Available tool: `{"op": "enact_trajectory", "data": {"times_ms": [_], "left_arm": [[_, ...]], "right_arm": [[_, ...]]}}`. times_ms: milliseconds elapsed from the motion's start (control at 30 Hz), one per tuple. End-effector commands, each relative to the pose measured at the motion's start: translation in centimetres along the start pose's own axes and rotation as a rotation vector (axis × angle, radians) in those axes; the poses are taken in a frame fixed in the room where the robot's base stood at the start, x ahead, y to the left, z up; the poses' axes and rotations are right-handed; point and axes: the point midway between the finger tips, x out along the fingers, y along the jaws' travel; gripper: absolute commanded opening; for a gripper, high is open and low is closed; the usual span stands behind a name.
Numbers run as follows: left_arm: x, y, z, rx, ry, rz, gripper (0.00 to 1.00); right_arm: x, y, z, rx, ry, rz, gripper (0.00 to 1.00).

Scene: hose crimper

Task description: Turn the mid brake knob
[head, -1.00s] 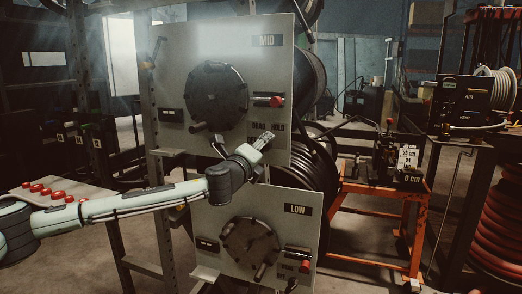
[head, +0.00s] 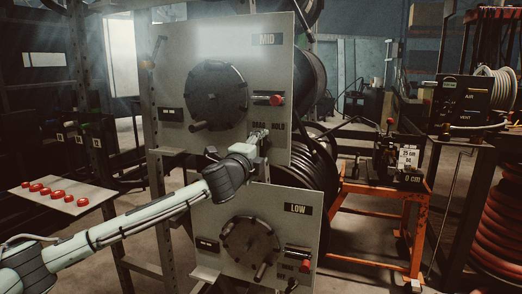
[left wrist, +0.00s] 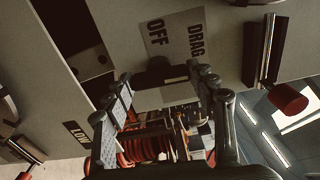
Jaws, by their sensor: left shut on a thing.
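The mid brake knob (left wrist: 162,73) is a small dark knob under the OFF and DRAG lettering in the left wrist view. It sits low on the right side of the grey MID panel (head: 190,55), and my gripper hides it in the head view. My left gripper (head: 259,137) is at that spot, below the red-ended handle. In the left wrist view its two fingers (left wrist: 164,82) are on either side of the knob, shut on it. My right gripper is in neither view.
The red-ended handle (head: 276,100) sits just above the gripper; it also shows in the wrist view (left wrist: 287,98). The LOW panel (head: 218,215) is below. An orange stand (head: 385,190) is to the right. Red buttons (head: 57,194) sit on a board at left.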

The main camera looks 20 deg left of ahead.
Motion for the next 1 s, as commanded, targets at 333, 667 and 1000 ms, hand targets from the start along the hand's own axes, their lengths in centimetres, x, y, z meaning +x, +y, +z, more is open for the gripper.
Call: {"op": "enact_trajectory", "data": {"times_ms": [333,667,1000], "left_arm": [[0.0,0.1,-0.1,-0.309,0.0,0.003,0.28],[0.0,0.1,-0.1,-0.498,0.0,0.002,0.28],[0.0,0.0,-0.1,-0.562,0.001,0.0,0.28]], "right_arm": [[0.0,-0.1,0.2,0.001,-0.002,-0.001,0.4],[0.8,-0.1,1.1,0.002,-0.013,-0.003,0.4],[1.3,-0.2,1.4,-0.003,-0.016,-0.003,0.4]]}}
